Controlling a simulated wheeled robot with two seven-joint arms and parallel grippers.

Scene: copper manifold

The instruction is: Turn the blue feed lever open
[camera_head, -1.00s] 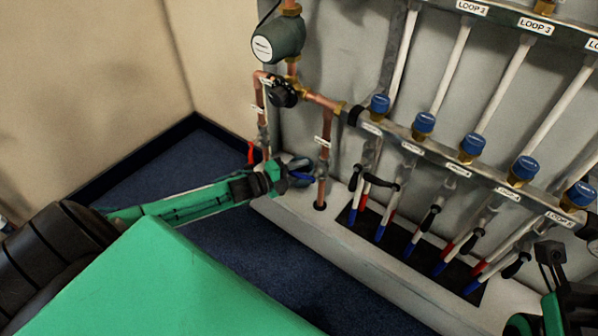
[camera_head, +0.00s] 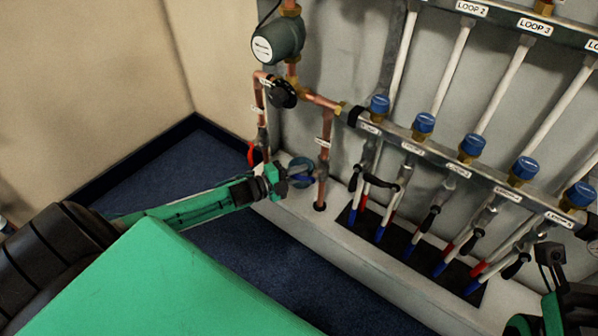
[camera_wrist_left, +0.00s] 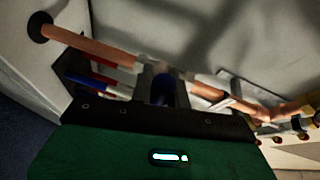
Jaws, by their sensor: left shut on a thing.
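The blue feed lever (camera_head: 302,178) sits on the copper pipe (camera_head: 322,170) that drops into the white ledge, left of the loop pipes. My left gripper (camera_head: 281,182) is at the lever's left end, its fingers close together. In the left wrist view the blue lever (camera_wrist_left: 163,88) shows between the dark fingers (camera_wrist_left: 160,92), in front of the copper pipe (camera_wrist_left: 95,47). The fingers hide part of the lever, so its exact angle is hard to tell. My right gripper (camera_head: 552,268) is at the lower right edge, apart from the pipes; its jaw opening is unclear.
A red lever (camera_head: 252,155) is on the pipe just behind my left gripper. A dark green pump (camera_head: 278,38) is above. Several blue-capped valves (camera_head: 423,122) and black-handled pipes stand to the right. The dark blue floor (camera_head: 235,250) is clear in front of the white ledge (camera_head: 345,248).

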